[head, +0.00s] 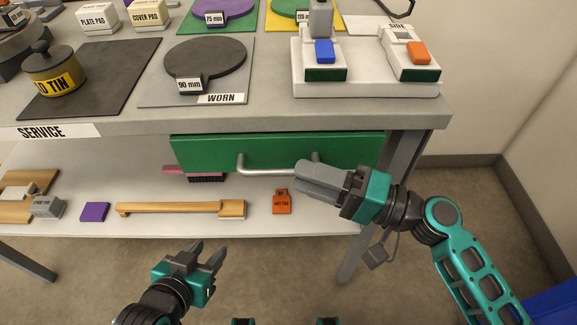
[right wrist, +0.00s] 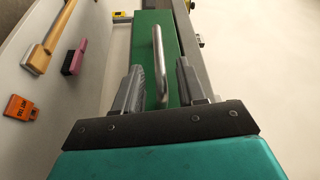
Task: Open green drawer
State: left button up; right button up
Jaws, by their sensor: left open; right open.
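The green drawer (head: 212,151) sits shut under the tabletop, with a silver bar handle (head: 262,171) across its front. My right gripper (head: 300,173) is open at the right part of the handle and hides some of it. In the right wrist view, the handle (right wrist: 160,65) runs between the two open fingers of the right gripper (right wrist: 157,85), with a gap to each finger; I cannot tell how deep it is between them. The drawer front (right wrist: 148,30) is behind it. My left gripper (head: 208,252) is open and empty, low in front of the lower shelf.
The lower shelf (head: 200,222) holds a wooden-handled tool (head: 180,208), an orange tag (head: 281,201), a purple block (head: 95,212) and a pink brush (head: 190,172). The tabletop edge (head: 300,118) overhangs the drawer. A table leg (head: 362,235) stands near my right arm.

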aim_at(288, 169)
jog(key=shift+x, duration=2)
jog(key=shift+c, duration=0.3)
grip_shut()
